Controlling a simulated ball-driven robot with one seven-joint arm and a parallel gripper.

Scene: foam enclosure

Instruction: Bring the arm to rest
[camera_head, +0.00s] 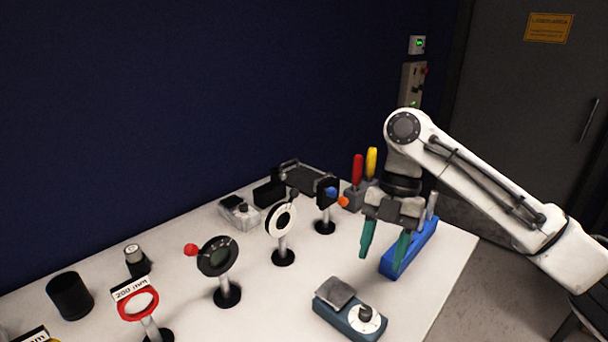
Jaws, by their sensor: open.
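My white arm reaches in from the right edge of the head view and bends downward at its elbow. My gripper (385,246) has two teal fingers pointing down, spread apart, with nothing visible between them. It hangs over the right part of the white table (270,318), in front of a blue block-like holder (416,246). I cannot tell whether the fingers touch the holder or only overlap it in the picture.
A scale-like device (349,308) stands below my gripper. Mounted optics, including a white-ringed one (281,219) and a black-ringed one (218,256), stand to the left. Red and yellow handled tools (357,169) stand behind. A grey door (540,120) is at the right.

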